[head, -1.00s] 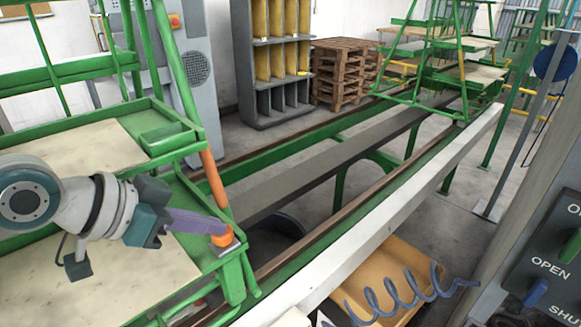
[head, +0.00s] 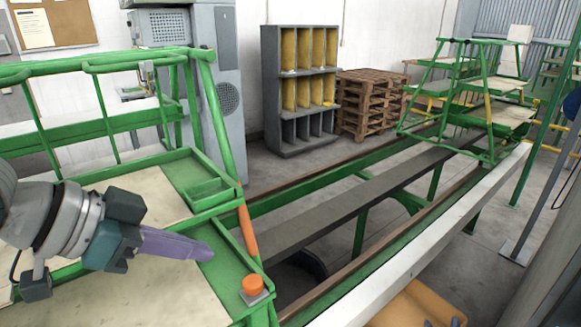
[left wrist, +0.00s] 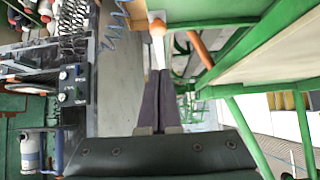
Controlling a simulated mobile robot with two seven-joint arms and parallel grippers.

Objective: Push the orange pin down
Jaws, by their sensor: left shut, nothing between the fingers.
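The orange pin (head: 253,285) is a short, round-topped knob on a small metal plate at the near right corner of the green cart (head: 225,262). It also shows in the left wrist view (left wrist: 157,28), beyond my fingertips. My left gripper (head: 210,252) has purple fingers, shut and empty. In the head view its tips are up and left of the pin, with a visible gap. The shut fingers also fill the middle of the left wrist view (left wrist: 159,76). My right gripper is in neither view now.
A green rail track with a white beam (head: 440,235) runs to the back right, where another green cart (head: 465,90) stands. Grey shelving (head: 300,90) and stacked pallets (head: 370,105) are behind.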

